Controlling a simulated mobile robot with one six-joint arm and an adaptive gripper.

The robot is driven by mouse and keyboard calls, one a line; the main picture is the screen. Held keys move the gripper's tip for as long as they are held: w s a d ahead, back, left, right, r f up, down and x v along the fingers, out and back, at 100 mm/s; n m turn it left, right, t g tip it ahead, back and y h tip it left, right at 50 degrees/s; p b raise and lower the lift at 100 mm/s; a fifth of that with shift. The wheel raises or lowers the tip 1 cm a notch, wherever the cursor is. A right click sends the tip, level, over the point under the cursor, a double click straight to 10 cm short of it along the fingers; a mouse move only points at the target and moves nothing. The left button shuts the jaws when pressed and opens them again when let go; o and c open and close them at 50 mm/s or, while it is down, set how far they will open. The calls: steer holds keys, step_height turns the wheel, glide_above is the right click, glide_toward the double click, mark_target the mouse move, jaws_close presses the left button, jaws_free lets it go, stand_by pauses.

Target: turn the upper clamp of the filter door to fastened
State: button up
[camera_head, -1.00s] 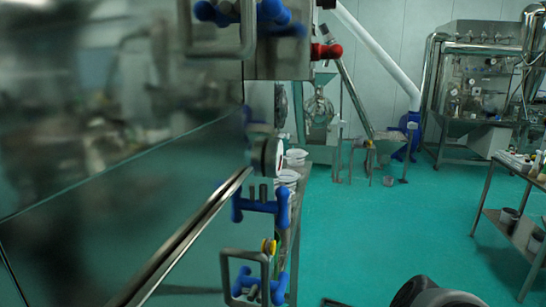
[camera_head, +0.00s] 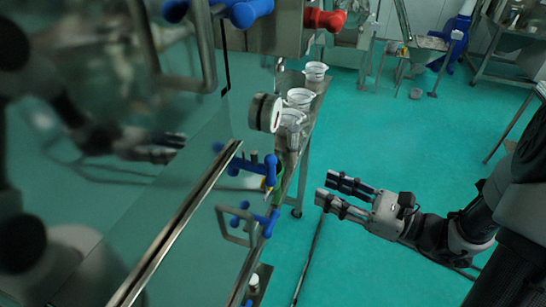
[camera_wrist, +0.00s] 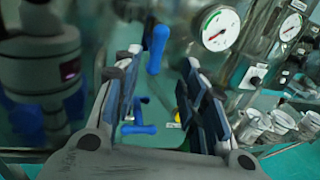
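Blue two-lobed clamps sit along the edge of the shiny machine at left. In the head view, one clamp (camera_head: 250,12) is at the top, and a middle clamp (camera_head: 258,168) and a lower clamp (camera_head: 258,217) are near the lower door handle (camera_head: 232,228). I cannot tell for sure which one is the filter door's upper clamp. My gripper (camera_head: 338,192) is open and empty, right of the clamps and apart from them, its fingers pointing left. In the wrist view, a blue clamp lever (camera_wrist: 157,48) shows beyond my open fingers (camera_wrist: 160,72), and another blue piece (camera_wrist: 138,129) shows lower.
A round gauge (camera_head: 265,113) projects just above the middle clamp. A red knob (camera_head: 326,18) is higher up. Beakers (camera_head: 300,98) stand on a narrow bench (camera_head: 310,125) behind. The reflective panel (camera_head: 170,215) mirrors my arm. Green floor (camera_head: 380,130) is clear around my gripper.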

mark_target(271, 165)
steer(key=p+x, duration=0.2)
steer(key=x, duration=1.4)
steer(key=shift+c, duration=0.5)
jaws_close()
